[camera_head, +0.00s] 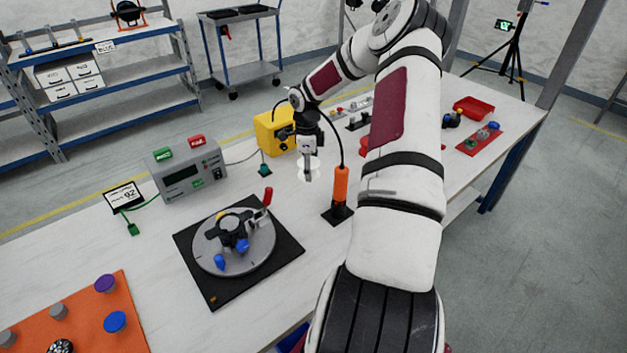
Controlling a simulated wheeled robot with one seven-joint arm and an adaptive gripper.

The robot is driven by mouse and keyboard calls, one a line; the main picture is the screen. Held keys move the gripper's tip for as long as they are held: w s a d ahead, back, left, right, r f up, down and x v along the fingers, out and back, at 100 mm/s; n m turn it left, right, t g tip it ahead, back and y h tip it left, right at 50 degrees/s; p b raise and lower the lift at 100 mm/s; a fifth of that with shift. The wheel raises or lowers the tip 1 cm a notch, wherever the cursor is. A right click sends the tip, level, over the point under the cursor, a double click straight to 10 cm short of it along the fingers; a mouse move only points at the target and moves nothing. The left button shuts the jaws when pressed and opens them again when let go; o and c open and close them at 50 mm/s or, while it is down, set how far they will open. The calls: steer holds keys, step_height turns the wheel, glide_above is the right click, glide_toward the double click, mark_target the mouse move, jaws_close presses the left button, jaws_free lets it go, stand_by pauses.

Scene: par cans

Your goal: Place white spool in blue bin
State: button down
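The white spool (315,173) is on or just above the white table, right at my gripper's fingers. My gripper (308,172) points down over it, between the yellow case and the orange-handled tool. A finger covers part of the spool. I cannot tell whether the fingers are closed on it or whether it touches the table. A small blue piece (292,338) shows at the bottom beside my arm, below the table's front edge. It may be the blue bin, but most of it is hidden.
The orange-handled tool (341,186) stands upright close to my gripper, with a cable. A yellow case (273,131) is behind. A round fixture (207,248) on a black plate, a grey meter box (186,172) and an orange mat (88,310) lie left. A red tray (473,107) is far right.

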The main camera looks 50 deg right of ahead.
mark_target(310, 189)
steer(key=shift+f, duration=2.9)
steer(key=shift+f, duration=0.1)
steer(key=c, duration=0.5)
jaws_free()
